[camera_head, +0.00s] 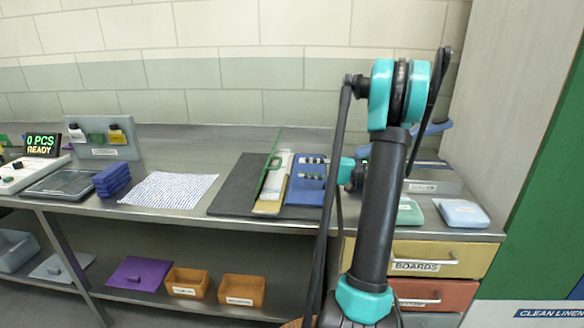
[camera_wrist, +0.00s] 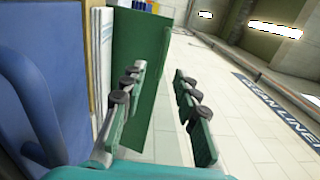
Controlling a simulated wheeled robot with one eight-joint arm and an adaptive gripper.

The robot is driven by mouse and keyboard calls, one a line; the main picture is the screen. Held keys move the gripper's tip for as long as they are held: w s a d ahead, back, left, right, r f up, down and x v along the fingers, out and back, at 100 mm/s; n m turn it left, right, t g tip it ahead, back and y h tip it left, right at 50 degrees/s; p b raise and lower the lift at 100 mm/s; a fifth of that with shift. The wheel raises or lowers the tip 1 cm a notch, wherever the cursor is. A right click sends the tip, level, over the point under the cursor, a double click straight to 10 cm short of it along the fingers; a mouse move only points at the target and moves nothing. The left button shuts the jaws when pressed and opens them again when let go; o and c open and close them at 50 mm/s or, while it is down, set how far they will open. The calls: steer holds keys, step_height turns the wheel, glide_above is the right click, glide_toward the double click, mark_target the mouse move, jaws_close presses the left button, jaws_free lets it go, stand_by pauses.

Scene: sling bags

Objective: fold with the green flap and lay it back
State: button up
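The green flap (camera_head: 268,165) stands up steeply on its edge at the left side of the folding board in the head view. In the wrist view the green flap (camera_wrist: 146,60) is a flat upright panel, partly behind one finger. A white cloth (camera_head: 280,172) lies beside it, with a blue panel (camera_head: 300,196) to the right. My gripper (camera_head: 302,168) reaches leftward above the blue panel. In the wrist view my gripper (camera_wrist: 160,72) has its fingers apart, with nothing clamped between them. I cannot tell whether it touches the flap.
The board lies on a dark mat (camera_head: 232,183). A patterned cloth (camera_head: 168,190), blue folded stack (camera_head: 112,180) and grey tray (camera_head: 62,184) are to the left. A counter sign (camera_head: 43,145) reads 0 PCS READY. Pale folded items (camera_head: 461,213) lie to the right. Drawers (camera_head: 420,257) are below.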

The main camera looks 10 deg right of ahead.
steer(key=v, duration=0.4)
steer(key=shift+c, duration=0.5)
